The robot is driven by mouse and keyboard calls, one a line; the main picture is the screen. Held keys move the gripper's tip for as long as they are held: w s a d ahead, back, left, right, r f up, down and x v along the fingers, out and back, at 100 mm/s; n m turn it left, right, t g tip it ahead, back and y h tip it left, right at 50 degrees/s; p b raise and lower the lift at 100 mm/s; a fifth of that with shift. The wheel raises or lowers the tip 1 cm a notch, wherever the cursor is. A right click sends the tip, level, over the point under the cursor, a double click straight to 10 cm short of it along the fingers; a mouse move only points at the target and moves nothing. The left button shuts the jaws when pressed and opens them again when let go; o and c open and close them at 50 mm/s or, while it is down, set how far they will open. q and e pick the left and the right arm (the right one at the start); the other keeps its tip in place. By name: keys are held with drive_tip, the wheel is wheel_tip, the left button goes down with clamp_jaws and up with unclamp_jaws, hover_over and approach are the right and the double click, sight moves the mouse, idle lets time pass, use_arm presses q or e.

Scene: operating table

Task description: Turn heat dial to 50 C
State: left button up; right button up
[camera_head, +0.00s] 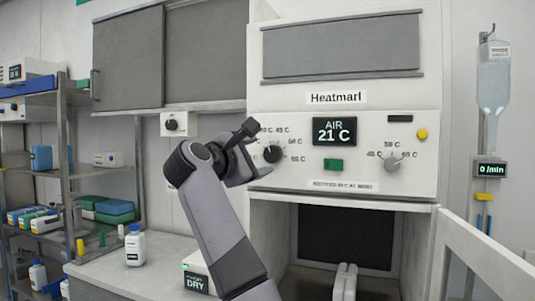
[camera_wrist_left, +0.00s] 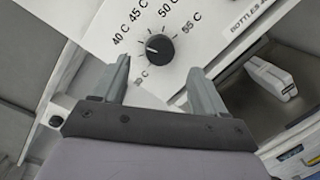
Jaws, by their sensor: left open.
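The black heat dial (camera_head: 272,153) is on the left of the white warmer panel (camera_head: 365,133), with temperature marks around it. In the left wrist view the dial (camera_wrist_left: 160,48) has a white mark on its left side, toward the 40 C side; the exact setting is hard to tell. The 50 C label (camera_wrist_left: 168,14) is above it. My left gripper (camera_head: 251,153) is open just left of the dial. In the wrist view its fingers (camera_wrist_left: 160,80) are spread below the dial, with nothing between them. The display (camera_head: 334,131) reads AIR 21 C. My right gripper is not in view.
A grey second dial (camera_head: 392,163), a green button (camera_head: 333,165) and a yellow button (camera_head: 422,134) share the panel. Below is an open compartment (camera_head: 345,235) with a white object (camera_head: 345,282). An open white door (camera_head: 485,258) juts out right. A bottle (camera_head: 135,246) stands on the counter.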

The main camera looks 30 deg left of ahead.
sight(271, 154)
use_arm(q)
drive_tip(key=shift+w+a+p, duration=0.15)
drive_tip(key=shift+w+p, duration=0.25)
drive_tip(key=shift+w, duration=1.05)
drive_tip(key=shift+w+a+p, duration=0.15)
drive_tip(key=shift+w+p, duration=0.25)
drive_tip(key=shift+w, duration=1.05)
drive_tip(key=c, duration=1.1)
